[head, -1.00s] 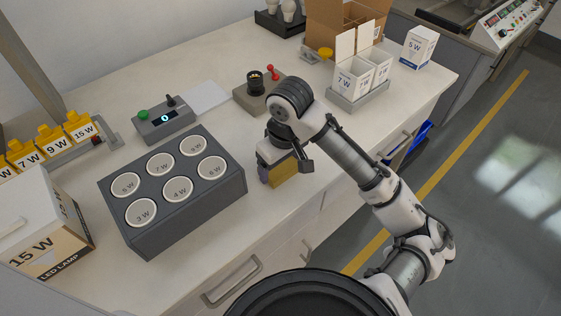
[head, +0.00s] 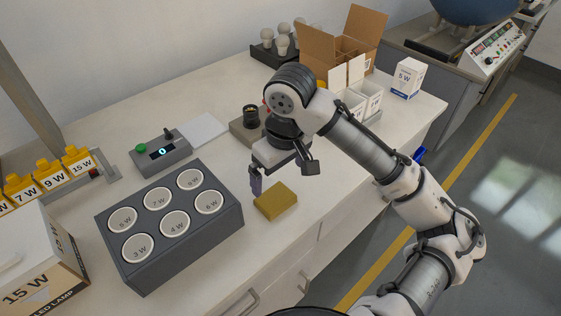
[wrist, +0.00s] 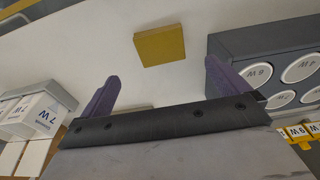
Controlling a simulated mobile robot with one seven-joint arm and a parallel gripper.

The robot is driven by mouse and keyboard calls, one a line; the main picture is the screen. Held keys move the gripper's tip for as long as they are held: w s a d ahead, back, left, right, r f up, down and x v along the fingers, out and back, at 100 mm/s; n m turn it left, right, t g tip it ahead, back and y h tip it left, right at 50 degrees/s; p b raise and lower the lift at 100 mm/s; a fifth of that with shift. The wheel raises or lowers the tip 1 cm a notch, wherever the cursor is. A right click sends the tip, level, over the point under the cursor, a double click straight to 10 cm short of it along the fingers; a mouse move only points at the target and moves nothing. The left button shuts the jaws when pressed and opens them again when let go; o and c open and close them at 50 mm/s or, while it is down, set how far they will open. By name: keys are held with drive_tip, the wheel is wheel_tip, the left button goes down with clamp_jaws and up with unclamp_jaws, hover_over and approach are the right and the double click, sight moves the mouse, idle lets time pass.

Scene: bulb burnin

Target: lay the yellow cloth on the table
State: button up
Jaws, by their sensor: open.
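The yellow cloth (head: 276,201) is a folded, block-like pad lying flat on the white table (head: 318,192), just right of the grey holder block. It also shows in the wrist view (wrist: 160,46), beyond my fingertips and apart from them. My gripper (head: 278,180) is above the table, a little above and behind the cloth. In the wrist view its two purple fingers (wrist: 160,78) are spread wide with nothing between them. In the head view one finger shows clearly; the other is mostly hidden by my wrist.
The grey holder block (head: 190,258) with several wattage-marked round wells stands left of the cloth. Behind are a control box (head: 163,152), a bulb socket base (head: 247,130) and open cartons (head: 340,42). A 5 W box (head: 407,79) stands back right. The table right of the cloth is clear.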

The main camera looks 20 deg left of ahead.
drive_tip(key=shift+s+d+r, duration=0.1)
drive_tip(key=shift+r, duration=1)
